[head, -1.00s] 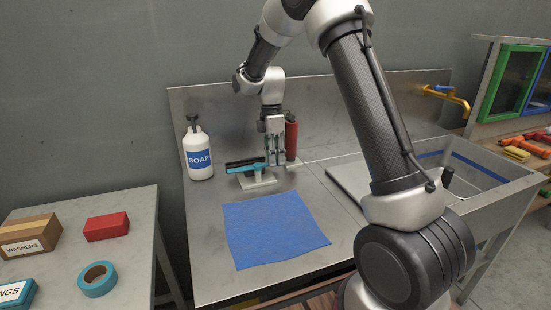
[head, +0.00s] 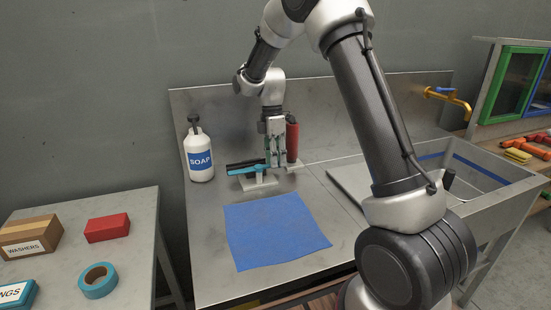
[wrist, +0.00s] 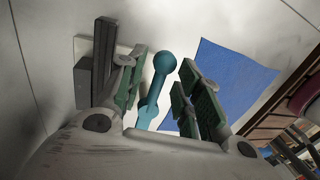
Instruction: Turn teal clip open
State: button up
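The teal clip (head: 245,172) is a lever lying beside a black bar (head: 243,163) on a pale base (head: 260,183) on the metal counter. In the wrist view the teal clip (wrist: 152,95) shows as a lever with a ball end, between my two green-padded fingers. The black bar (wrist: 104,55) lies left of the fingers there. My gripper (head: 275,160) points down at the right end of the clip; its fingers (wrist: 163,88) are apart, with gaps visible on both sides of the lever. Contact with the lever cannot be made out.
An upright red cylinder (head: 292,142) stands close to the right of my gripper. A soap bottle (head: 199,158) stands to the left. A blue cloth (head: 275,230) lies flat in front. A sink (head: 470,170) with a brass tap (head: 450,98) is at the right.

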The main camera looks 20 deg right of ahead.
notch_tip(320, 180, up, 12)
jog(key=w, duration=0.2)
jog(key=shift+w+f, duration=0.15)
jog(key=shift+w, duration=0.05)
dwell(0.3)
jog(key=s+d+r+m+t, duration=0.2)
jog(key=s+m, duration=0.4)
jog(key=s, duration=0.5)
jog(key=s+d+r+m+t, duration=0.2)
jog(key=s+d+m, duration=0.2)
jog(key=s, duration=0.8)
jog(key=s+d+r+m+t, duration=0.2)
jog(key=s+d+m, duration=0.1)
jog(key=s+m, duration=0.5)
jog(key=shift+s+t, duration=0.3)
jog(key=shift+s, duration=1.5)
